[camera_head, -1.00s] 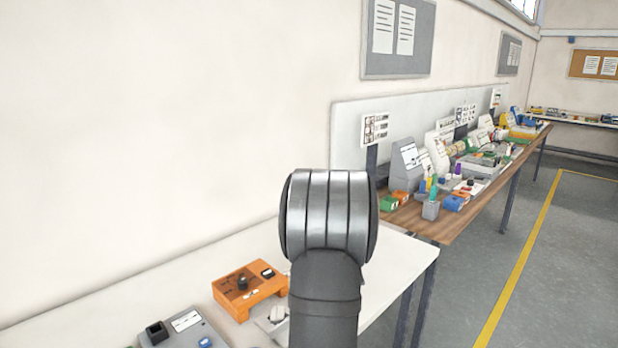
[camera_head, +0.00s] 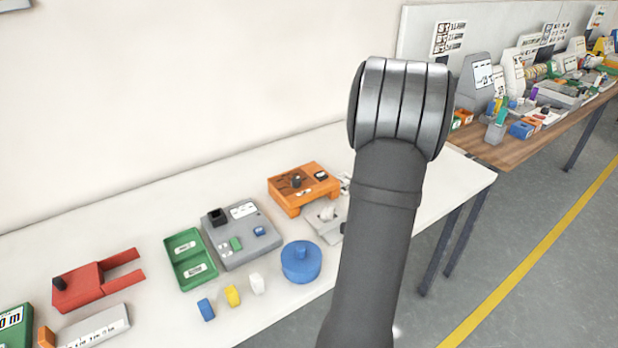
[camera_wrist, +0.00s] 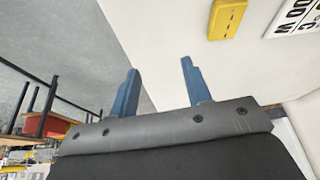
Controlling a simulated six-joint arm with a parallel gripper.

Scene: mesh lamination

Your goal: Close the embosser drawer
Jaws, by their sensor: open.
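My gripper (camera_wrist: 160,64) shows in the wrist view with its two blue fingers spread apart and nothing between them. It is in front of a pale surface. In the head view my arm stands at right of centre and the gripper does not show. No label there reads as embosser, so I cannot tell which device holds the drawer. A grey device (camera_head: 223,253) with small blue and green parts and an orange device (camera_head: 290,203) with a black knob stand on the white table (camera_head: 160,214). A grey-white item (camera_head: 320,224) is partly hidden behind my arm.
A green two-part tray (camera_head: 187,252), a blue round lidded item (camera_head: 301,265), small coloured pieces (camera_head: 232,296) and a red forked device (camera_head: 92,291) stand on the table. A yellow piece (camera_wrist: 227,18) shows in the wrist view. A wooden bench (camera_head: 510,150) stands at right.

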